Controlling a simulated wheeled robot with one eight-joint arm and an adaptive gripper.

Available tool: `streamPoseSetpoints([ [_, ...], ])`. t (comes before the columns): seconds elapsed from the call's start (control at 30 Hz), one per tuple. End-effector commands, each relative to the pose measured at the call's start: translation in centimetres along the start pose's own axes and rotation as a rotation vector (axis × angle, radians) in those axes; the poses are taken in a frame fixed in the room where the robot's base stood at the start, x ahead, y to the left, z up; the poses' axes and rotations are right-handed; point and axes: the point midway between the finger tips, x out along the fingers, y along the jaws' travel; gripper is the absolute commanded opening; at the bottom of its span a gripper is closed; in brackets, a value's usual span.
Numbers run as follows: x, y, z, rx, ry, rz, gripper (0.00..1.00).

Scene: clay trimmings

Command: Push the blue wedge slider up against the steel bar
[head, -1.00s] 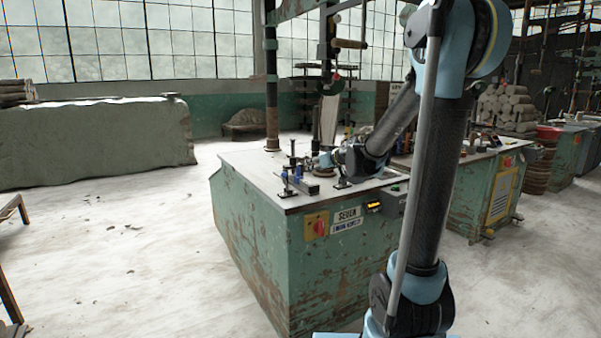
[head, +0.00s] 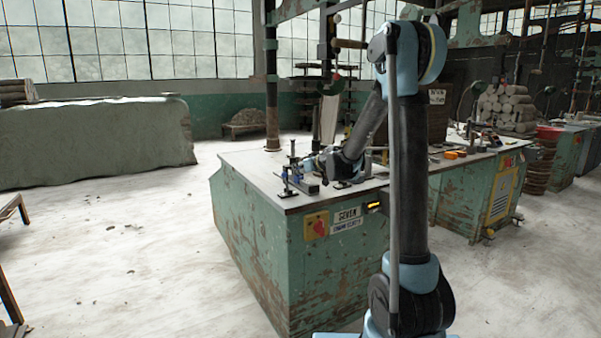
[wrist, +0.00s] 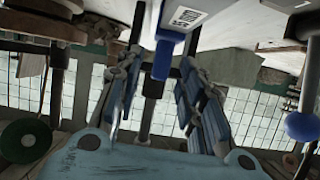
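My gripper (wrist: 158,92) shows in the wrist view with its two padded fingers apart. A blue piece with a darker blue lower part (wrist: 163,60) shows between the fingers in the picture; I cannot tell whether it is the wedge slider or a handle, and no contact is clear. In the head view my gripper (head: 318,162) is low over the near bench, beside small blue parts (head: 296,169). A dark grey bar-like piece (head: 308,187) lies near the bench's front edge; I cannot tell if it is the steel bar. The slider's contact with the bar is not visible.
The bench top (head: 240,162) is clear at its left. Upright clamps and posts (head: 293,150) stand close to my gripper. A blue ball knob (wrist: 305,126) is at the right of the wrist view. A dark round disc (wrist: 25,141) is at lower left.

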Motion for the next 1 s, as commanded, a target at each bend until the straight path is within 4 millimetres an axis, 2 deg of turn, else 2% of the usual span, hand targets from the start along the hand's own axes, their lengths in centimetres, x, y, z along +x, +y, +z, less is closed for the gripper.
streamPoseSetpoints([
  [0.23, 1.6, 0.0, 0.0, 0.001, 0.0, 0.0, 0.36],
  [0.57, 1.8, 0.0, 0.0, 0.001, 0.0, 0.0, 0.36],
  [0.73, 1.8, 0.0, 0.0, 0.001, 0.0, 0.0, 0.0],
  [1.0, 1.4, 0.1, 0.2, 0.001, 0.0, 0.001, 0.0],
])
